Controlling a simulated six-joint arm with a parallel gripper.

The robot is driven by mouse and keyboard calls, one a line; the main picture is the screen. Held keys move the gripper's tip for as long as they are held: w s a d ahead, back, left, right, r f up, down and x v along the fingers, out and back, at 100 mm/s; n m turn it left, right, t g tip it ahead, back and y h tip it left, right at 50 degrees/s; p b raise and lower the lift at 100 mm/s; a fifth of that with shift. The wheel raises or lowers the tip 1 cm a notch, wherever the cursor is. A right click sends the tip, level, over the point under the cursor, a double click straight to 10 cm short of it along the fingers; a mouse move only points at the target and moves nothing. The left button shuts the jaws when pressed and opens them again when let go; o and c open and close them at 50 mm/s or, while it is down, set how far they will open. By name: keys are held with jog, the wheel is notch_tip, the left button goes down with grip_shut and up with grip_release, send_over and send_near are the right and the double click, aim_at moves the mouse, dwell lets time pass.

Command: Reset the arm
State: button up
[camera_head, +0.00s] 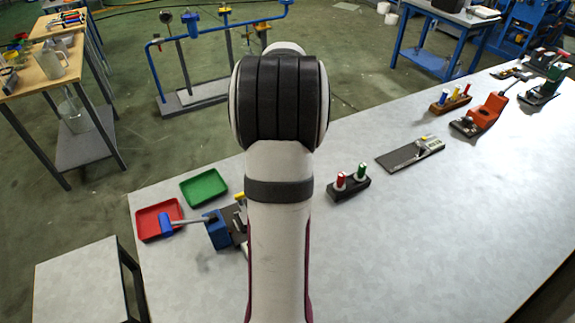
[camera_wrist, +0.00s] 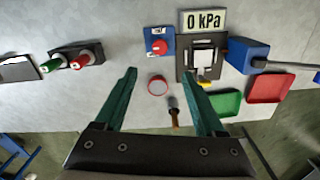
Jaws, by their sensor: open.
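My arm (camera_head: 278,200) rises through the middle of the head view and hides my gripper there. In the wrist view my gripper (camera_wrist: 158,72) is open, with its two green fingers apart and nothing held between them. Below, between the fingers in the picture, are a round red-topped piece (camera_wrist: 157,86) and a small brown-handled piece (camera_wrist: 173,112).
Red (camera_head: 160,219) and green (camera_head: 204,188) trays lie at the table's left end, near a blue-ended lever (camera_head: 185,222). A black block with red and green pegs (camera_head: 348,183) stands right of my arm. The front right of the grey table (camera_head: 430,230) is clear.

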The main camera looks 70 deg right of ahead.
jog(key=shift+r, duration=0.75)
jog(key=w+a+r+n, duration=0.1)
jog(key=w+a+r, duration=0.2)
jog(key=w+a, duration=0.55)
jog(key=w+a+r+n, duration=0.2)
jog(key=w+a, duration=0.1)
jog(key=a, duration=1.1)
jog(key=s+a+f+n+y, duration=0.1)
jog(key=s+a, duration=0.4)
jog(key=a, duration=0.5)
jog(key=s+a+n, duration=0.1)
jog(key=s+a, duration=0.3)
jog(key=a, duration=0.6)
jog(key=shift+s+f+y, duration=0.35)
jog(key=shift+f+y, duration=0.05)
